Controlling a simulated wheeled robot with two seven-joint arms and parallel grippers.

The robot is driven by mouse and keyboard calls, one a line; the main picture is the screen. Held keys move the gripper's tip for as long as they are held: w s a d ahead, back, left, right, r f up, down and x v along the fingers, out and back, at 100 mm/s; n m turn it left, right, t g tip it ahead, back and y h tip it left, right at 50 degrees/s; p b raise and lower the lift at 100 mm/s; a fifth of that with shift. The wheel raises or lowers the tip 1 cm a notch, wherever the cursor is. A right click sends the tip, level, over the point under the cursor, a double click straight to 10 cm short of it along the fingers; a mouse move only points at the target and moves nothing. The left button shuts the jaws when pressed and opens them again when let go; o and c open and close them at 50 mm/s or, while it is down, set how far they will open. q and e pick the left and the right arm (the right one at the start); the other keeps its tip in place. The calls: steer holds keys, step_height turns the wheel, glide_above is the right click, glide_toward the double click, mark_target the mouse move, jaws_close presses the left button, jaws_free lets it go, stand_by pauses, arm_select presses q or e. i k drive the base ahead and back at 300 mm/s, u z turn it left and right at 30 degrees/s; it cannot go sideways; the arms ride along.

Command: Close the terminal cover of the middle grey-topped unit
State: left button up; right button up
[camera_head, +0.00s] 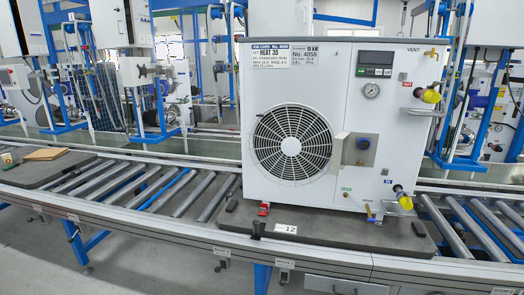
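A large white unit (270,85) with a thin grey top edge (340,40) stands upright on a dark pallet (330,232) on the roller line, right of centre. Its front has a round black fan grille (292,143) on the left. Right of the fan is a small square opening (366,145) with a dark round part in it. A narrow pale flap (339,151) stands out from the left edge of this opening, which looks like the terminal cover swung open. Neither of my grippers is in view.
Yellow-capped fittings stick out at the unit's right, upper (431,96) and lower (404,201). A gauge (371,91) and a dark display (376,63) sit above the opening. Bare rollers (150,185) lie to the left. Blue-framed stations stand behind. Nothing blocks the unit's front.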

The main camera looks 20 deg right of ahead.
mark_target(341, 143)
steer(key=u, duration=0.7)
steer(key=i, duration=1.8)
steer(key=z, duration=2.85)
steer(key=k, duration=0.5)
steer(key=u, duration=0.95)
steer(key=i, duration=0.85)
steer(key=z, duration=0.1)
